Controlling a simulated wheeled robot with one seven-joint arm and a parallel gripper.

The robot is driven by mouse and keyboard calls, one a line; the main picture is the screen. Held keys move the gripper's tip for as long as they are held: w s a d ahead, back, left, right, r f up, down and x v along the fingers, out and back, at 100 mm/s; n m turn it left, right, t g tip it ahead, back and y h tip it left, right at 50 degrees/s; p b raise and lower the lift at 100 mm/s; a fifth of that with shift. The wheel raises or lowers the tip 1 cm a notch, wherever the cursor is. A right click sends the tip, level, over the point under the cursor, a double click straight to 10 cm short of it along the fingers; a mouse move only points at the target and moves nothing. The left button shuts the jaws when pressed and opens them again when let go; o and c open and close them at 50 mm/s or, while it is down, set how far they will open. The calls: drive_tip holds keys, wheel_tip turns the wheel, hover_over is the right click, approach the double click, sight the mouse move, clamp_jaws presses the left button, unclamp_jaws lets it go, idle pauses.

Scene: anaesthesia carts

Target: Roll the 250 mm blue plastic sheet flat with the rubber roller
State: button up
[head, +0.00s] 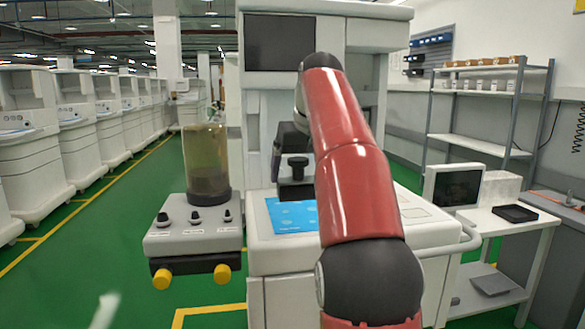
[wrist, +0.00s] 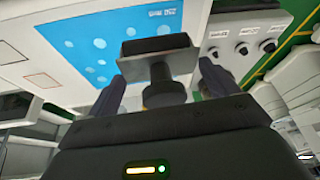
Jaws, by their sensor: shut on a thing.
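The blue plastic sheet (head: 290,216) lies on the white top of the middle cart, its right part hidden behind my arm in the head view. In the wrist view the sheet (wrist: 75,45) shows pale round spots like bubbles and a "250 mm" label at its edge. The rubber roller (wrist: 155,45) is a dark bar on a grey plate with a black knob, between my fingers. My gripper (wrist: 163,82) is shut on it, over the sheet. I cannot tell whether the roller touches the sheet.
A control block with dark knobs (head: 193,238) and a clear cylinder (head: 206,165) stand left of the sheet. A monitor (head: 454,188) and a shelf rack (head: 480,142) are to the right. A row of white carts (head: 62,130) lines the left, beyond open green floor.

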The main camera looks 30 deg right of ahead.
sight(297, 201)
drive_tip(key=f, duration=0.3)
drive_tip(key=shift+a, duration=0.3)
drive_tip(key=shift+f+b, duration=0.9)
drive_tip(key=shift+f, duration=0.2)
drive_tip(key=shift+f+b, duration=0.35)
drive_tip(key=shift+f, duration=0.25)
drive_tip(key=shift+w, duration=0.15)
drive_tip(key=shift+w+d+r+p, duration=0.1)
drive_tip(key=shift+w+d+p, duration=0.15)
drive_tip(key=shift+w+p, duration=0.7)
drive_tip(key=shift+w+d+p, duration=0.15)
drive_tip(key=shift+w+d, duration=0.05)
drive_tip(key=shift+w, duration=0.45)
drive_tip(key=shift+w+d+p, duration=0.15)
drive_tip(key=shift+w+d, duration=0.05)
drive_tip(key=shift+w, duration=0.4)
drive_tip(key=shift+w+d, duration=0.25)
drive_tip(key=shift+w, duration=0.7)
drive_tip(key=shift+w+d, duration=0.25)
drive_tip(key=shift+w, duration=0.7)
drive_tip(key=shift+w+d, duration=0.25)
drive_tip(key=shift+w, duration=0.7)
drive_tip(key=shift+f, duration=0.2)
